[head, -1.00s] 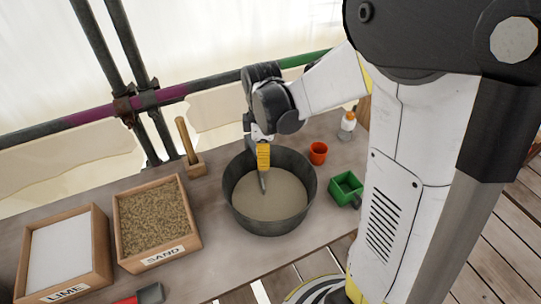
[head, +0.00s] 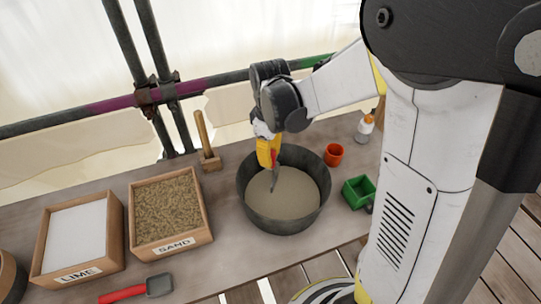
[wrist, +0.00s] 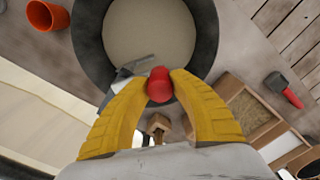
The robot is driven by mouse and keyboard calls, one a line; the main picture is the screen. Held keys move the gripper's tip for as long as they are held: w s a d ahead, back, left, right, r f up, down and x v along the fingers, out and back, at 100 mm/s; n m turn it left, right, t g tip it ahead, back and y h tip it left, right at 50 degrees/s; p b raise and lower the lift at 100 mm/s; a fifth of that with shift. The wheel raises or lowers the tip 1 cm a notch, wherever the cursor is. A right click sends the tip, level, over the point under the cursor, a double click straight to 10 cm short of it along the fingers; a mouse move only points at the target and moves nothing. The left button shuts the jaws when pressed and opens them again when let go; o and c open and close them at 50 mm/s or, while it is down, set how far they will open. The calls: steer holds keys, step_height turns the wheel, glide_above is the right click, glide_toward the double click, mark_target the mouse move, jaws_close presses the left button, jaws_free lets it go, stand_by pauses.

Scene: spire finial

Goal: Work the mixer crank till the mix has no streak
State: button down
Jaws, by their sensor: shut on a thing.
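The dark mixing tub (head: 246,198) stands on the bench and also fills the top of the wrist view (wrist: 92,45). The mix (head: 290,192) inside is an even grey-beige, with no streak that I can make out; it also shows in the wrist view (wrist: 150,35). My gripper (head: 270,158) is over the tub's far left side. In the wrist view its yellow fingers (wrist: 160,88) are shut on the red crank knob (wrist: 159,82). The grey metal crank (wrist: 134,66) reaches from the knob over the mix. Its lower end is partly hidden.
Left of the tub are the sand box (head: 208,236) and lime box (head: 118,248), with a red-handled scoop (head: 140,290) in front. A wooden-handled tool (head: 206,142) stands behind. An orange cup (head: 334,155), green box (head: 357,193) and bottle (head: 364,130) are at right.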

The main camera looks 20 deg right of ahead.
steer(key=c, duration=1.1)
jaws_free()
step_height(320, 180, up, 12)
